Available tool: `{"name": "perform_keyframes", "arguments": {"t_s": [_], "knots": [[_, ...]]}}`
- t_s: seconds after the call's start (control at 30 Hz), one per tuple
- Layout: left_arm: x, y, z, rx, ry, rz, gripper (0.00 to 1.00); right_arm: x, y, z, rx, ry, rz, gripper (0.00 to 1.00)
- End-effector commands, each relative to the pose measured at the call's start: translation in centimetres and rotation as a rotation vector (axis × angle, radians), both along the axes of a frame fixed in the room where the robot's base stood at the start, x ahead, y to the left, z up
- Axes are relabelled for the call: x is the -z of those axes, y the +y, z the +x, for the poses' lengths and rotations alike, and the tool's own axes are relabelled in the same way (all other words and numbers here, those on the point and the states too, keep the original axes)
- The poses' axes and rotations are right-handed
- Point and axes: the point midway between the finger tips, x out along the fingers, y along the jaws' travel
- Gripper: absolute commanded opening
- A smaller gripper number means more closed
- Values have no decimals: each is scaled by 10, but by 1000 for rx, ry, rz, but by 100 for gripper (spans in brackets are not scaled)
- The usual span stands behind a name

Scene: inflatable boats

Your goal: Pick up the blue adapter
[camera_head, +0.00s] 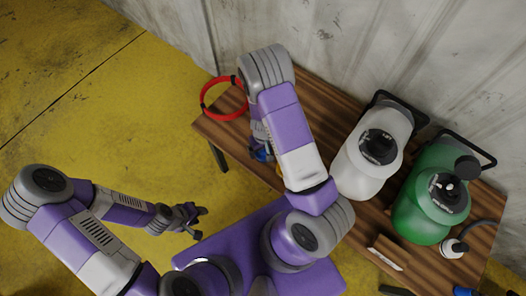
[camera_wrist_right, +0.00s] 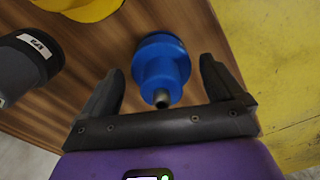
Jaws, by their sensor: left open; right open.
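The blue adapter (camera_wrist_right: 160,60) is on the wooden table, with a wide ridged body and a narrow dark tip pointing toward my right gripper. In the right wrist view, my right gripper (camera_wrist_right: 161,72) is open, with one finger on each side of the adapter; I cannot tell whether they touch it. In the head view, a bit of blue (camera_head: 261,153) shows near the table's left edge, mostly hidden by my right arm. My left gripper (camera_head: 193,217) is open and empty, over the yellow floor, away from the table.
A yellow piece (camera_wrist_right: 82,8) and a dark grey labelled piece (camera_wrist_right: 28,65) lie near the adapter. The table (camera_head: 325,95) also holds a red ring (camera_head: 206,100), a white tank (camera_head: 360,178) and a green tank (camera_head: 413,222). A wall (camera_head: 300,30) stands behind.

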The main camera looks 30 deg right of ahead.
Motion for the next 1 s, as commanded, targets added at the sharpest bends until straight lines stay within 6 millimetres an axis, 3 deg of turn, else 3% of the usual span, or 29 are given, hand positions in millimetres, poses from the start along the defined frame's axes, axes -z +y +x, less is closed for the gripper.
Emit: {"name": "perform_keyframes", "arguments": {"t_s": [0.1, 0.33, 0.7, 1.0], "knots": [[9, 0, 0, 0, 0, 0, 43, 18, 0, -1, 0, 2, 1, 95], [7, 0, 0, 0, 0, 0, 43, 17, 0, -1, 0, 1, 1, 95], [7, 0, 0, 0, 0, 0, 43, 17, 0, -1, 0, 1, 0, 40], [4, 0, 0, 0, 0, 0, 43, 10, 0, 0, -2, -1, 1, 40]]}}
